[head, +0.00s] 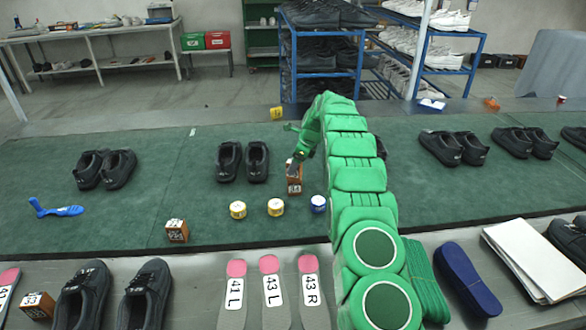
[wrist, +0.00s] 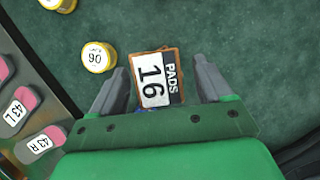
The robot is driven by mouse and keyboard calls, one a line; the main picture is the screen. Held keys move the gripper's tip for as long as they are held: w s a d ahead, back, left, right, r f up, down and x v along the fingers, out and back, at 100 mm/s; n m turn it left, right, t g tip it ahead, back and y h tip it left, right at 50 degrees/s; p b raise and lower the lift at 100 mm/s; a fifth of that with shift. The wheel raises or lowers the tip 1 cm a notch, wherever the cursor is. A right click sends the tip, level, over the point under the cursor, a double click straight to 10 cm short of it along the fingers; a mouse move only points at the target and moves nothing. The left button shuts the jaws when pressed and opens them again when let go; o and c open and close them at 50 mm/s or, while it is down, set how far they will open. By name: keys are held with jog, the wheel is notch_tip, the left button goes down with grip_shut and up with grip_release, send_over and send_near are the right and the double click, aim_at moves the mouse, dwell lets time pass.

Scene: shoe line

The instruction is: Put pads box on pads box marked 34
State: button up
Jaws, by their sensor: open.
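A brown pads box with a white label marked 16 (wrist: 153,79) lies between the spread fingers of my gripper (wrist: 160,68) in the wrist view. In the head view my gripper (head: 298,158) is low over the green mat, just above and around a small brown stack (head: 294,186). The stack looks like one box on another; I cannot read the lower label for sure. Gaps show on both sides of the box marked 16, so my gripper is open. Another brown pads box (head: 177,231) stands at the mat's front edge, its number too small to read surely.
Yellow (head: 238,210), cream (head: 275,207) and blue (head: 318,204) round tins stand in front of the stack. Black shoe pairs (head: 243,161) stand on the mat. Insoles (head: 269,290) and another small box (head: 38,305) lie on the near bench.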

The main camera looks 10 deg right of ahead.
jog(key=v, duration=0.9)
jog(key=s+a+r+n+g, duration=0.1)
jog(key=s+r+n, duration=0.35)
jog(key=s, duration=0.65)
jog(key=s+a+r+n+h, duration=0.15)
jog(key=s+r+n, duration=0.35)
jog(key=s, duration=0.5)
jog(key=s+a+r+n+g, duration=0.1)
jog(key=s+r+n, duration=0.2)
jog(key=s+r, duration=0.6)
jog(key=s+d+f+n, duration=0.1)
jog(key=s+f+n, duration=0.1)
jog(key=s, duration=1)
jog(key=s+d+f+n+g+h, duration=0.1)
jog(key=s+n, duration=0.3)
jog(key=s, duration=0.9)
jog(key=s+d+f+n+h, duration=0.1)
jog(key=s+f+n, duration=0.3)
jog(key=s, duration=0.9)
jog(key=shift+s+d+g, duration=0.25)
jog(key=shift+d+g, duration=0.05)
jog(key=shift+d, duration=0.2)
jog(key=shift+h, duration=0.25)
